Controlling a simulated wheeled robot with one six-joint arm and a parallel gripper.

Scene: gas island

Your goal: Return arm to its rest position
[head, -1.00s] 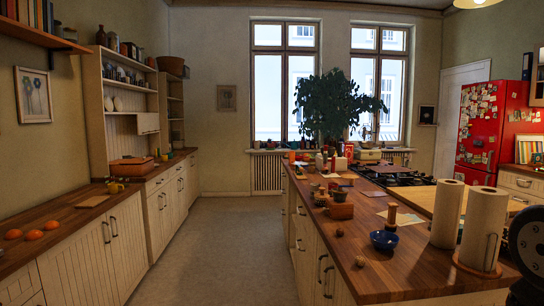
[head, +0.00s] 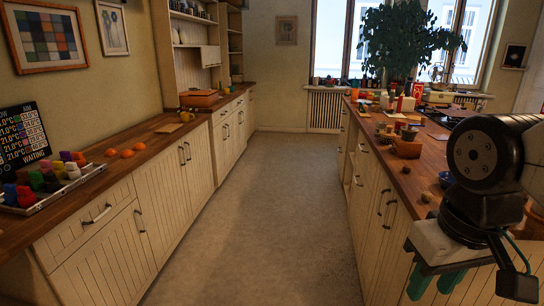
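My arm shows at the right edge of the head view, with a large black round joint and a pale wrist, in front of the island. My gripper (head: 435,281) points down at the lower right, with two teal fingers showing below the wrist. The fingers stand apart with a gap between them, and I see nothing held. Their lower ends are close to the picture's bottom. The gripper is seen in front of the island's (head: 393,210) cabinet fronts; I cannot tell how far it is from them.
A clear floor aisle (head: 265,215) runs between the island and the left counter (head: 140,137). That counter holds a tray (head: 85,180) of coloured blocks, a display (head: 22,137) reading "WAITING", orange fruits (head: 126,153) and an orange box (head: 199,98). A blue bowl (head: 446,179) stands near my arm.

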